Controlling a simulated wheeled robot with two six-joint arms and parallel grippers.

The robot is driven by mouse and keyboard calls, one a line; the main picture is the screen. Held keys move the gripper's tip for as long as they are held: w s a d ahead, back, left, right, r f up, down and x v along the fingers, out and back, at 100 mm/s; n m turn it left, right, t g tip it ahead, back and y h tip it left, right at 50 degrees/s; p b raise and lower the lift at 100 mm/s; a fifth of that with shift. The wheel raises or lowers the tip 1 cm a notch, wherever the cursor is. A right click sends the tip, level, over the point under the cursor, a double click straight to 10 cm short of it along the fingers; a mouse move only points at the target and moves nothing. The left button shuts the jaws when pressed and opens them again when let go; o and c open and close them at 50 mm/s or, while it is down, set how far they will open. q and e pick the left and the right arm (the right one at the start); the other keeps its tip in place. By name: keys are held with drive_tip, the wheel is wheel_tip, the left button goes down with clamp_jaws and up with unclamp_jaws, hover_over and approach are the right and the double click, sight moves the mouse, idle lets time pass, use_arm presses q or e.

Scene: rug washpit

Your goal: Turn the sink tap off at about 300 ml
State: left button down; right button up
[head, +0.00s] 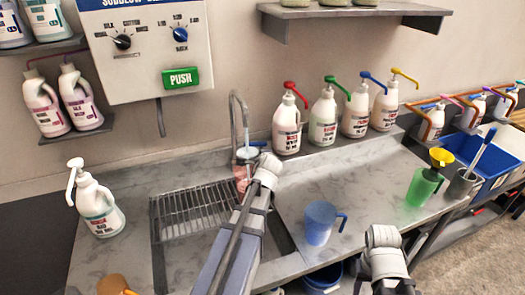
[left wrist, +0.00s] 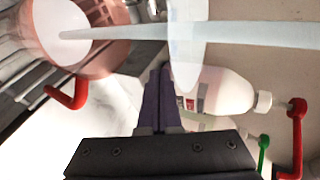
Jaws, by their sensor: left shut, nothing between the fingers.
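The tap (head: 238,100) rises at the back of the sink, its spout bent down. A pale stream (left wrist: 210,32) runs into a translucent pinkish-red jug (left wrist: 95,30) with a red handle; the jug also shows under the tap in the head view (head: 240,172). Pale liquid shows in the jug; its level cannot be read against any marks. My left gripper (left wrist: 158,75) is shut and empty, close beside the stream and jug. In the head view its wrist partly hides the jug and tap base. My right gripper (head: 384,245) is low at the right; its fingers are hidden.
A metal drainer rack (head: 195,210) lies in the sink. Several pump bottles (head: 323,118) line the back. A blue jug (head: 320,222) and a green jug (head: 423,186) with a yellow funnel stand on the right counter. A dispenser panel (head: 150,45) hangs above left.

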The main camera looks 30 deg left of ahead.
sight(264, 144)
use_arm(q)
drive_tip(key=w+r+b+x, duration=0.1)
drive_tip(key=b+x, duration=0.3)
drive_tip(key=x, duration=0.9)
drive_tip(key=shift+a+r, duration=0.25)
drive_tip(key=shift+r, duration=0.1)
drive_tip(key=shift+w+a, duration=0.15)
drive_tip(key=shift+w, duration=1.05)
drive_tip(key=shift+s, duration=0.1)
